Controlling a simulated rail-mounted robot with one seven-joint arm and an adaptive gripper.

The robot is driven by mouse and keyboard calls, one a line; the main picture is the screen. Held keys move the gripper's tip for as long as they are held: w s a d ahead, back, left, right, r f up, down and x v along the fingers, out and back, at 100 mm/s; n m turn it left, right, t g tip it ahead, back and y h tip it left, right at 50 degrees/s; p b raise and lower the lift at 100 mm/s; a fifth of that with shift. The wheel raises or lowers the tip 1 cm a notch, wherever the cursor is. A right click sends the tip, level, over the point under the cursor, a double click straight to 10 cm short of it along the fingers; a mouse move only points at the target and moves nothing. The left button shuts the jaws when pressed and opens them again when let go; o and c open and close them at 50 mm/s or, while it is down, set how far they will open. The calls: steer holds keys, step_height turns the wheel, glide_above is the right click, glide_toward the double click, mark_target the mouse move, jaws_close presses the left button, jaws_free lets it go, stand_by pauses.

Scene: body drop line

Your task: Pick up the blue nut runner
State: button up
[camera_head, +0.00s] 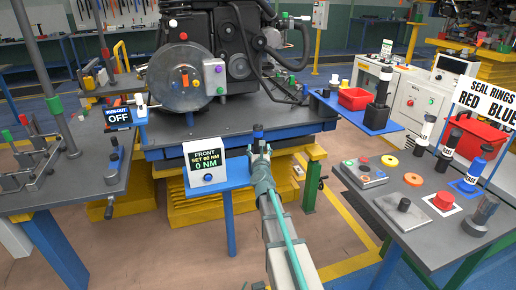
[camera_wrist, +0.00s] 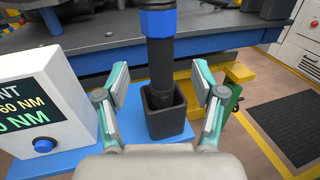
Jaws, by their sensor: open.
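The blue nut runner (camera_wrist: 159,50) is a black upright tool with a bright blue band. Its lower end stands in a square black holder (camera_wrist: 168,118) on a blue stand. In the head view only its blue top (camera_head: 258,130) shows clearly, beyond my arm; the holder is largely hidden there. My gripper (camera_wrist: 160,72) is open, one teal-and-grey finger on each side of the tool. Gaps show between both fingers and the shaft in the wrist view. The gripper also shows end-on in the head view (camera_head: 259,152).
A torque display (camera_head: 205,165) reading 0 NM stands close left of the holder. Behind is the engine (camera_head: 225,55) on a dark platform. At right, a blue stand holds another black tool (camera_head: 382,86), and a grey table (camera_head: 415,230) carries rings and cylinders.

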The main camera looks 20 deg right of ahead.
mark_target(258, 139)
steer(key=p+x, duration=0.1)
steer(key=x, duration=0.7)
steer(key=shift+w+d, duration=0.15)
steer(key=shift+w, duration=0.15)
steer(key=shift+r, duration=0.1)
jaws_close()
